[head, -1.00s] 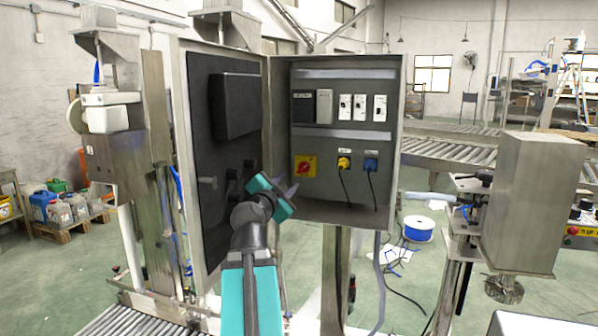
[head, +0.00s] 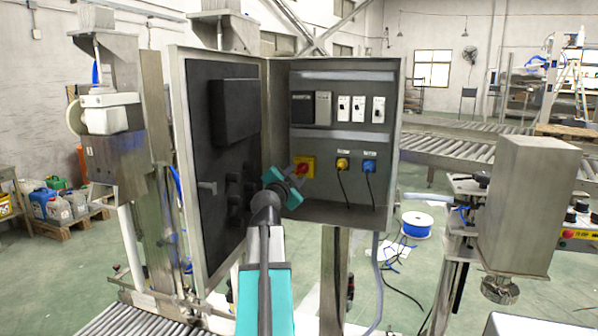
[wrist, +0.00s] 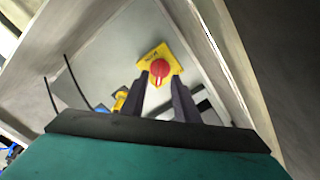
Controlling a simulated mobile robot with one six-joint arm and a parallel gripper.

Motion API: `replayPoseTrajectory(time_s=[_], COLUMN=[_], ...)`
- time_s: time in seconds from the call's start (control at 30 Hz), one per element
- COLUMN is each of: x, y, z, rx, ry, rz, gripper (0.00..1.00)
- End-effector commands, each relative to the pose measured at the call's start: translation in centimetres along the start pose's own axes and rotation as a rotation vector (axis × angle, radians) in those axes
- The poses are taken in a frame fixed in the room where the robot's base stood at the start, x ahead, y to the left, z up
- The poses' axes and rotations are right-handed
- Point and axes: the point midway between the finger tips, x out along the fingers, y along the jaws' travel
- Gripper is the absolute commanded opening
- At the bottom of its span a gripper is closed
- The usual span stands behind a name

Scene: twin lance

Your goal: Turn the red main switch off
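The red main switch (wrist: 160,70) is a round red knob on a yellow plate (wrist: 148,54). In the head view the red main switch (head: 304,170) sits at the lower left of the open cabinet's back panel, partly covered by my gripper (head: 296,172). In the wrist view my gripper (wrist: 164,84) is open, its two dark fingers apart, with the knob showing between and just beyond their tips. I cannot tell whether the fingers touch the knob.
The grey cabinet (head: 396,130) has its door (head: 220,170) swung open on the left, close beside my arm. Yellow (head: 342,163) and blue (head: 369,166) plugs with hanging black cables are right of the switch. White breakers (head: 360,109) sit above.

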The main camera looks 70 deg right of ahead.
Motion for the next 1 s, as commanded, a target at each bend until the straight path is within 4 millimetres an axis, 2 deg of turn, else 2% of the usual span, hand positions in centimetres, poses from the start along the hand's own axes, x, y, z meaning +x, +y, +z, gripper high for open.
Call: replayPoseTrajectory(time_s=[0.1,0.3,0.77,0.93,1.0], x=[1.4,2.9,3.3,3.3,3.3], y=[-0.1,-0.1,0.0,-0.1,-0.1], z=[-0.1,0.0,0.1,0.1,0.1], rx=[-0.001,-0.001,-0.001,-0.001,-0.001], ry=[0.000,0.000,-0.001,-0.001,-0.001], rz=[0.002,0.000,-0.001,-0.001,-0.001], gripper=[0.28,0.28,0.28,0.03,0.00])
